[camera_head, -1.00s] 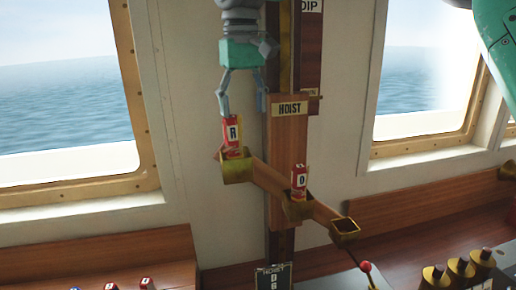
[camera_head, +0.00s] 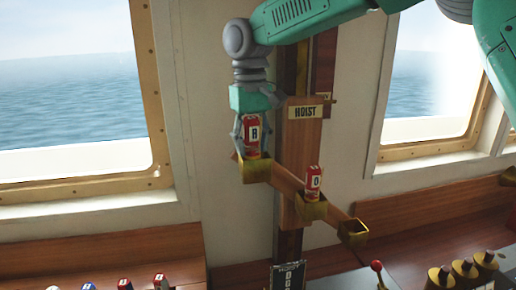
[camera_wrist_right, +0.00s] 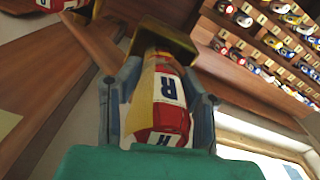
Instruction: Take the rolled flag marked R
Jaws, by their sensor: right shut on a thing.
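The rolled flag marked R (camera_head: 253,137) is red, white and yellow and stands upright at the upper left brass cup (camera_head: 252,173) of the hoist. My right gripper (camera_head: 252,145) comes down from above, with one finger on each side of the flag, and is shut on it. In the right wrist view the flag (camera_wrist_right: 166,98) lies between the two fingers (camera_wrist_right: 160,105), its far end at the brass cup (camera_wrist_right: 162,35). Whether its lower end is still inside the cup is hard to tell. My left gripper is not in view.
A rolled flag marked O (camera_head: 314,180) stands in the middle cup (camera_head: 311,210). The lowest cup (camera_head: 353,232) looks empty. A wooden post with a HOIST plate (camera_head: 306,112) stands right of the gripper. Several rolled flags sit in a rack (camera_wrist_right: 270,40) in the wrist view.

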